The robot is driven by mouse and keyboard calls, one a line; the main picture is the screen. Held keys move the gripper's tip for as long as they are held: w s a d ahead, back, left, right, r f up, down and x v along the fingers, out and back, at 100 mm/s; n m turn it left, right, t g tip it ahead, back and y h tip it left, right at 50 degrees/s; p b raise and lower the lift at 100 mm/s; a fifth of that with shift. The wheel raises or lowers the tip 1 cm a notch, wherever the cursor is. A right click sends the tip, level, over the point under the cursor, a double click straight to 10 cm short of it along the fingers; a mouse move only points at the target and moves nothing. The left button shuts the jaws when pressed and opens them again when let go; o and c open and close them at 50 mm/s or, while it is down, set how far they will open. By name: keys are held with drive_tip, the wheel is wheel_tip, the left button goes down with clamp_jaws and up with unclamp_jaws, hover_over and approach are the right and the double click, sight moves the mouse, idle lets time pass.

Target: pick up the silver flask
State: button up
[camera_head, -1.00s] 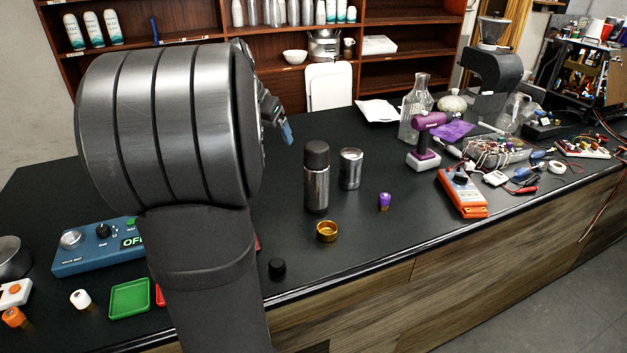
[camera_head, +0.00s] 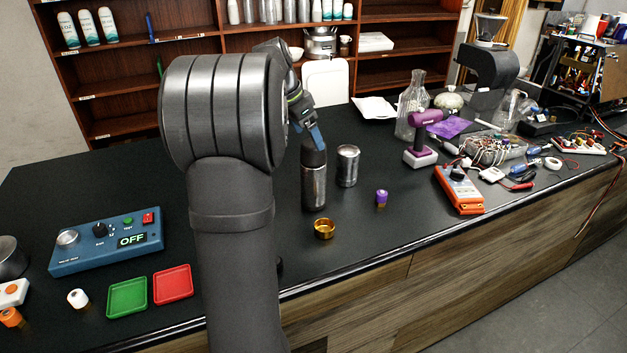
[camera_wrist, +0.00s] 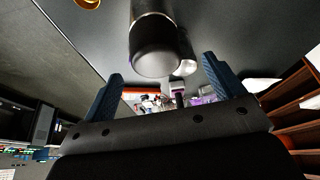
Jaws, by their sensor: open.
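The silver flask (camera_head: 314,187), with a dark cap, stands upright on the black counter. My gripper (camera_head: 318,139) is at the flask's cap in the head view, and one blue finger overlaps the top of it. In the wrist view, the flask's dark cap (camera_wrist: 155,55) is large at upper middle. The blue fingers of my gripper (camera_wrist: 163,75) are spread wide, one to each side of the cap, with nothing held between them. I cannot tell whether a finger touches the flask.
A silver canister (camera_head: 347,166) stands close to the flask's right. A gold ring-shaped cup (camera_head: 324,229) lies in front, and a purple-topped piece (camera_head: 381,197) to the right.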

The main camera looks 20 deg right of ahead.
hover_over(313, 177)
drive_tip(key=w+d, duration=0.2)
drive_tip(key=w, duration=0.1)
drive_tip(key=shift+w+d+f, duration=0.1)
drive_tip(key=shift+w+f, duration=0.05)
drive_tip(key=shift+f, duration=3.05)
drive_tip(key=c, duration=1.7)
